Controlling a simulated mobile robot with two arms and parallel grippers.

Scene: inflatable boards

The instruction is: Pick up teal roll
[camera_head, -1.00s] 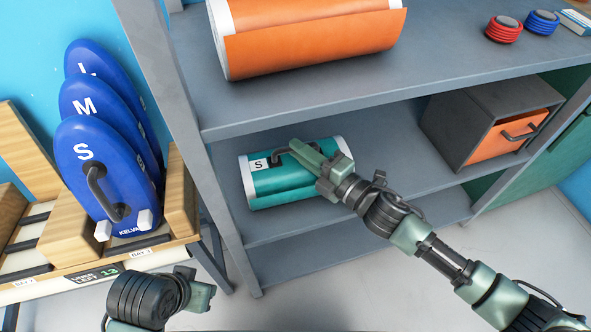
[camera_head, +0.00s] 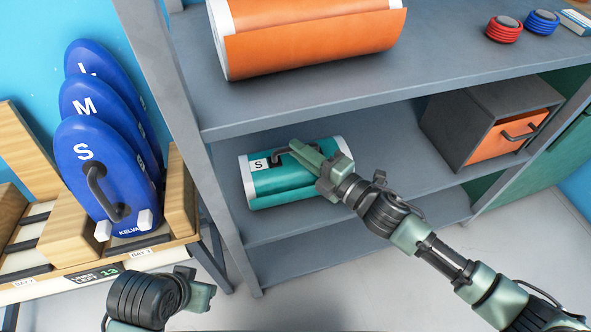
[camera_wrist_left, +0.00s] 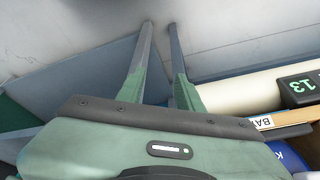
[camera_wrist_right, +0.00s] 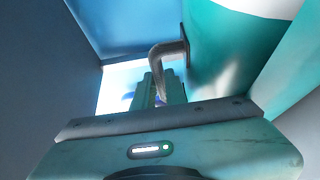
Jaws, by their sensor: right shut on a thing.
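The teal roll (camera_head: 285,182) lies on the middle shelf of the grey rack, with a white label marked S and a dark handle on its front. It also shows in the right wrist view (camera_wrist_right: 215,65). My right gripper (camera_head: 297,150) is at the roll's top, shut on its dark handle (camera_wrist_right: 165,52); the fingers hide part of the handle. The roll still rests on the shelf. My left gripper (camera_wrist_left: 160,25) is empty, its two fingers apart, low in front of the board rack; in the head view its fingers are hardly visible.
An orange roll (camera_head: 310,42) lies on the shelf above. A grey box with an orange drawer (camera_head: 508,135) stands right on the same shelf. Blue boards (camera_head: 95,175) stand in a wooden rack at left. Red (camera_head: 503,30) and blue (camera_head: 542,22) coils sit on the top shelf.

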